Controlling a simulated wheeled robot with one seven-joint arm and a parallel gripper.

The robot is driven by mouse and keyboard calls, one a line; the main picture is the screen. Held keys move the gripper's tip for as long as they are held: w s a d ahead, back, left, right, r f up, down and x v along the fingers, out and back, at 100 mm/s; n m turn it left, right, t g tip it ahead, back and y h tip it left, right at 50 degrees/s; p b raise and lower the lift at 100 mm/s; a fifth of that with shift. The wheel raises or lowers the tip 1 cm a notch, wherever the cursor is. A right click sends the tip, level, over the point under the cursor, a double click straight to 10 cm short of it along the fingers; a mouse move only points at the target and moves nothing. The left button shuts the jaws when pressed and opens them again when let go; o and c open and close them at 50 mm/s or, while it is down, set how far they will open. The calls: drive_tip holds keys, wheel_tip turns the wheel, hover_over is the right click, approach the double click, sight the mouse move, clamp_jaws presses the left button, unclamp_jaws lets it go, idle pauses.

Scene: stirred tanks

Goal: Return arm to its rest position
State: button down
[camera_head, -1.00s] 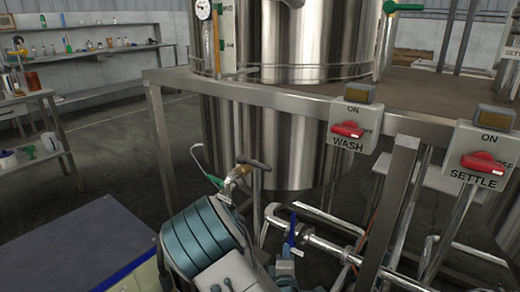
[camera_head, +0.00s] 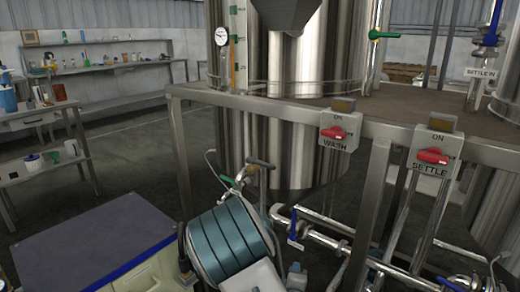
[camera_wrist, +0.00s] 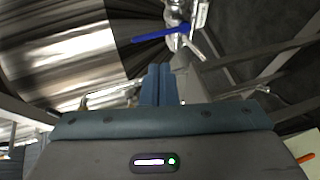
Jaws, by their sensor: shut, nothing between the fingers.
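My gripper (camera_wrist: 160,84) shows in the wrist view with its two blue-grey fingers together and nothing between them. It points toward pipework, with a blue-handled valve (camera_wrist: 162,34) beyond the fingertips; they look apart. In the head view my arm's teal banded link stands at the lower middle, in front of the steel frame. The gripper itself cannot be made out there.
A steel frame (camera_head: 275,100) carries the WASH switch box (camera_head: 338,133) and the SETTLE switch box (camera_head: 433,152), both with red knobs. A large steel tank (camera_head: 290,150) stands behind it. Pipes with a blue-handled valve (camera_head: 293,224) run low. Open floor lies left.

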drive_tip(key=s+r+m+g+y+p, duration=0.1)
drive_tip(key=s+r+m+g+p, duration=0.15)
drive_tip(key=r+p, duration=0.45)
drive_tip(key=s+r+m+g+y+p, duration=0.1)
drive_tip(key=s+r+m+g+p, duration=0.25)
drive_tip(key=r, duration=0.55)
drive_tip(key=s+r+m+g+y+p, duration=0.1)
drive_tip(key=r+m+g+y+p, duration=0.1)
drive_tip(key=r+m+p, duration=0.4)
drive_tip(key=s+d+r+m+g+p, duration=0.1)
drive_tip(key=s+r+p, duration=0.5)
drive_tip(key=r, duration=0.6)
drive_tip(key=s+d+r+m+g+h+p, duration=0.1)
drive_tip(key=s+d+r+m+g+p, duration=0.1)
drive_tip(key=s+r+p, duration=0.5)
drive_tip(key=s+d+r+g, duration=0.1)
drive_tip(key=s+r, duration=0.3)
drive_tip(key=shift+s+d+r+g, duration=0.15)
drive_tip(key=shift+d+r+g, duration=0.15)
drive_tip(key=shift+r+g, duration=0.1)
